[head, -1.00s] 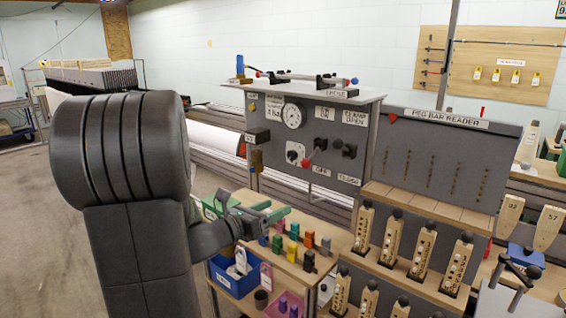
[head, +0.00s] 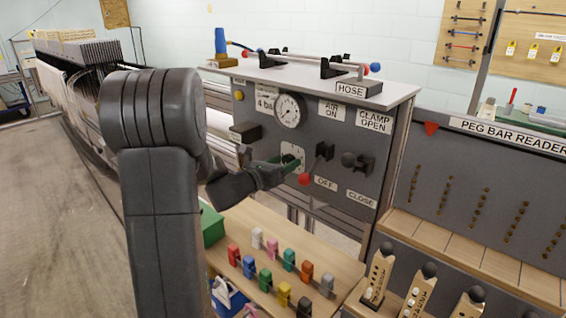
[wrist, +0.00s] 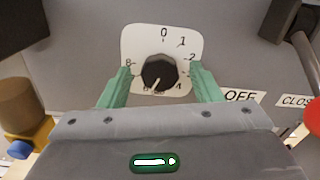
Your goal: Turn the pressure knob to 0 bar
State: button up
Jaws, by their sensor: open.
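The pressure knob (wrist: 158,72) is black and faceted, on a white dial plate (wrist: 150,36) on the grey panel. In the wrist view its white pointer mark points down and slightly left, toward the lower numbers, which are partly hidden. The 0 is at the top, with 1 and 2 to the right and 8 at the left. My gripper (wrist: 161,78) has green fingers, one on each side of the knob, with gaps between. It is open. In the head view my gripper (head: 288,163) is at the dial plate (head: 295,149) and hides the knob.
A round gauge (head: 288,110) sits above the dial. A red-balled lever (head: 304,179) is close to the right of my gripper, with a black clamp handle (head: 357,162) beyond it. Below is a wooden shelf (head: 240,222) with colored pegs.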

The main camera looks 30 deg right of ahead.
jog(key=c, duration=1)
